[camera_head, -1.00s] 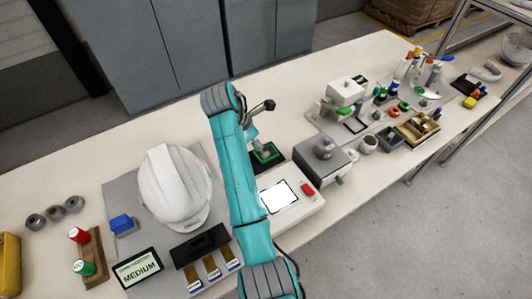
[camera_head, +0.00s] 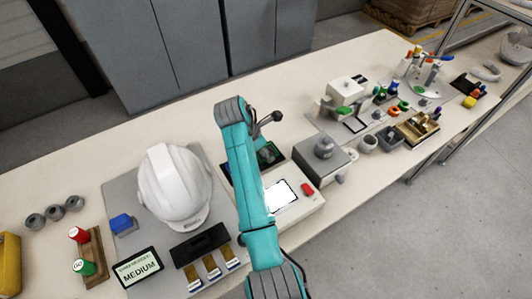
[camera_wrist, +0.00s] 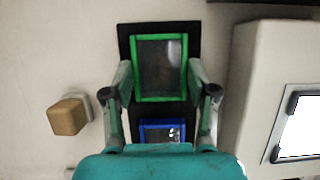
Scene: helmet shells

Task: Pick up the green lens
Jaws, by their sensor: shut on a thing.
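The green lens (camera_wrist: 160,68) is a dark rectangular pane in a bright green frame. In the wrist view it lies over a black holder (camera_wrist: 125,42), and whether it is lifted clear cannot be told. My gripper (camera_wrist: 159,80) is shut on it, with one finger against each side edge. In the head view my arm hides most of the gripper, and part of the green lens (camera_head: 270,153) shows beside the arm. A blue-framed lens (camera_wrist: 162,131) lies just nearer my wrist, partly hidden by it.
A white device with a screen (camera_head: 282,196) and red button stands close by the holder. A grey box with a knob (camera_head: 322,165) is to its right. A white helmet shell (camera_head: 174,185) stands to the left. A tan block (camera_wrist: 68,116) lies left of my gripper.

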